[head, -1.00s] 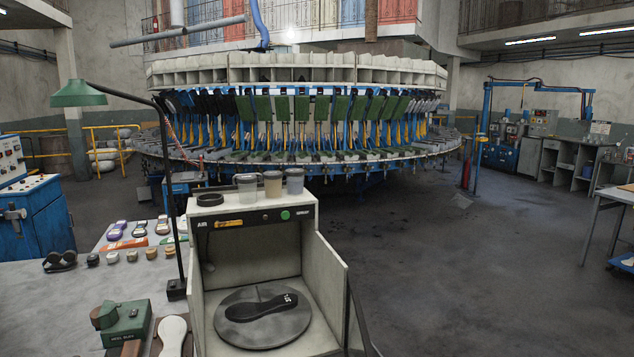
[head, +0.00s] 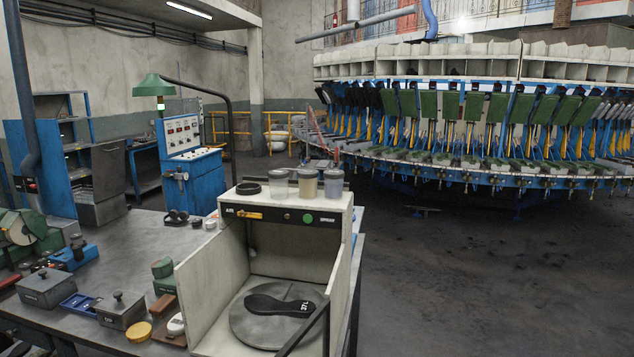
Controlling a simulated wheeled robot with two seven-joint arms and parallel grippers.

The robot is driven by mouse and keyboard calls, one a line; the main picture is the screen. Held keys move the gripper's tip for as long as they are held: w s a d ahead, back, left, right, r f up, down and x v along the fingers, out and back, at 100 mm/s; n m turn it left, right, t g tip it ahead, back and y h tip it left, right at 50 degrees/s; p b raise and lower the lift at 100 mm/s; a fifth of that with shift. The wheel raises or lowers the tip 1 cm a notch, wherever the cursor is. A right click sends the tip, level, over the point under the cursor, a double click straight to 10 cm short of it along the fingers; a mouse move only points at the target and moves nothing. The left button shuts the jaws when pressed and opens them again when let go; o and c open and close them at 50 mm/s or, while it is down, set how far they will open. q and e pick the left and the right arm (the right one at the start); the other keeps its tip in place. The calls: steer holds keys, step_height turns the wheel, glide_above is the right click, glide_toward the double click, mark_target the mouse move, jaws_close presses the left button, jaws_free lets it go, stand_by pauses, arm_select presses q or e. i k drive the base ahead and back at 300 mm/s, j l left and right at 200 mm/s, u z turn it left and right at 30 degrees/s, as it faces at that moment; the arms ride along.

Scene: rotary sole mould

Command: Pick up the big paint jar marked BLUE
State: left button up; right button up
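Three lidded jars stand in a row on top of the pale spray booth (head: 285,220). The left jar (head: 279,184) looks grey-white, the middle jar (head: 307,184) tan, and the right jar (head: 333,184) blue-grey. No marking on any jar is readable at this size, so I cannot tell which is marked BLUE. Neither of my grippers is in view.
A black ring (head: 249,188) lies left of the jars. In the booth, a black sole (head: 278,305) rests on a round turntable (head: 245,325). The bench (head: 135,240) at left holds boxes and tools. A big rotary machine stands behind, with open floor (head: 440,270) at right.

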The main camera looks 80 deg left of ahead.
mark_target(334, 178)
steer(key=i+j+u, duration=0.2)
steer(key=i+u, duration=1.1)
steer(key=i+l+u, duration=0.25)
steer(key=u, duration=0.15)
steer(key=i+u, duration=0.2)
steer(key=u, duration=0.25)
steer(key=i+u, duration=0.25)
steer(key=u, duration=0.25)
steer(key=i+u, duration=0.2)
steer(key=u, duration=0.25)
steer(key=i+l+u, duration=0.15)
steer(key=u, duration=0.3)
steer(key=l, duration=0.1)
